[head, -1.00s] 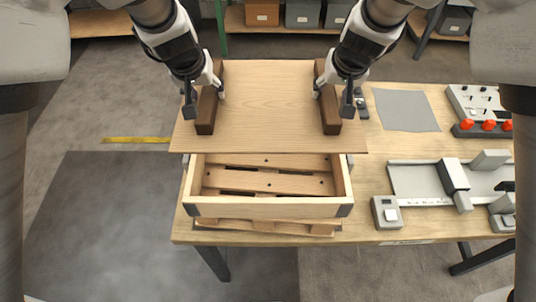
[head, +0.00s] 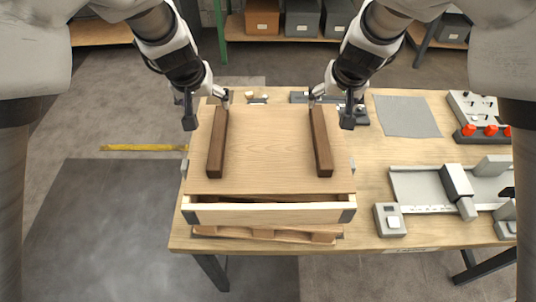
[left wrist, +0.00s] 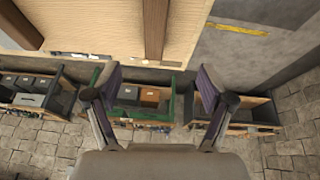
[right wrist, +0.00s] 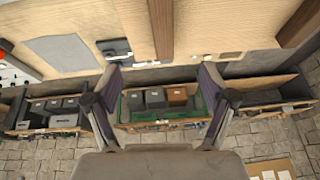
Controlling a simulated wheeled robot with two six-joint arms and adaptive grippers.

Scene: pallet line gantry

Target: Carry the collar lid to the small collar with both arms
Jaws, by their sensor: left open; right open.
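The collar lid (head: 268,150) is a flat wooden board with two dark brown handles, the left handle (head: 217,145) and right handle (head: 321,142). It lies over the small collar (head: 265,214), a light wood frame with grey corners, covering most of it; a narrow gap shows at the collar's near side. Whether the lid is fully seated I cannot tell. My left gripper (head: 208,104) is open by the far end of the left handle, holding nothing. My right gripper (head: 330,103) is open by the far end of the right handle, also empty. Both wrist views show handles ahead of the open fingers.
The collar stands on a pallet (head: 265,234) on the wooden table (head: 370,165). To the right are a grey mat (head: 406,116), a measuring device (head: 440,190) and a panel with red knobs (head: 480,120). Shelves with bins (head: 302,18) stand behind.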

